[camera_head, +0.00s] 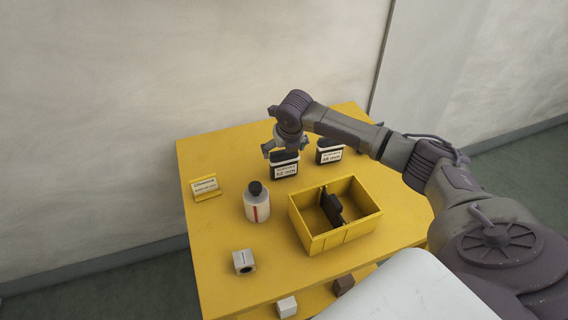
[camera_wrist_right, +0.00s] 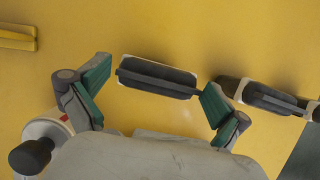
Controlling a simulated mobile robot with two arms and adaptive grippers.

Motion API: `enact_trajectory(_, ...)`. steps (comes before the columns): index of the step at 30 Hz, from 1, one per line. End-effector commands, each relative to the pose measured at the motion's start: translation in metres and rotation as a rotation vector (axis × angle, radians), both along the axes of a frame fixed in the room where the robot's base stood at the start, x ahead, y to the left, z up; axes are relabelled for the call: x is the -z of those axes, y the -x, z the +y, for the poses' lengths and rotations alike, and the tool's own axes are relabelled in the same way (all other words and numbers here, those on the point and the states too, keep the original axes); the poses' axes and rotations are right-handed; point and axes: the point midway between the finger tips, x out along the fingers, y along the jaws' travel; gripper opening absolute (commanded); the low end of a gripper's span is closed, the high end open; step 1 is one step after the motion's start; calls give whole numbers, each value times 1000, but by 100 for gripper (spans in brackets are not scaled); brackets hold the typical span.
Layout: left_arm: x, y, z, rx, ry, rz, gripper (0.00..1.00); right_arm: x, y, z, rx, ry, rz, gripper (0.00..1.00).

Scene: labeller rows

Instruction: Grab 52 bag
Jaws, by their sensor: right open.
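Two black bags with white labels stand upright on the yellow table: a left bag (camera_head: 284,168) and a right bag (camera_head: 329,155). The label print is too small to read, so I cannot tell which is 52. My right gripper (camera_head: 286,150) is open and points down over the left bag. In the right wrist view, the left bag's top (camera_wrist_right: 157,78) lies between the open green-padded fingers, nearer their tips. The right bag (camera_wrist_right: 272,98) shows there outside the fingers, to the right. My left gripper is not in view.
A yellow crate (camera_head: 338,236) with a black object (camera_head: 332,208) inside stands in front of the bags. A white bottle with a black cap (camera_head: 257,205), a yellow label holder (camera_head: 205,187) and a white box (camera_head: 244,262) stand to the left. Small blocks lie lower, at the front.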

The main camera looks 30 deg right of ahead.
Motion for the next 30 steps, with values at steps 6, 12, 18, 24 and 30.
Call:
enact_trajectory(6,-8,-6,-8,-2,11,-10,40,33,-5,-2,2,-2,4,100)
enact_trajectory(12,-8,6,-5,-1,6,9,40,41,-9,-4,-1,1,1,100)
enact_trajectory(18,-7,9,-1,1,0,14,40,41,-9,-4,-1,1,1,90)
enact_trajectory(24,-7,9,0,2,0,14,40,41,-9,-4,0,1,1,57)
enact_trajectory(30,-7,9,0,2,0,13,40,40,-9,-4,0,0,0,49)
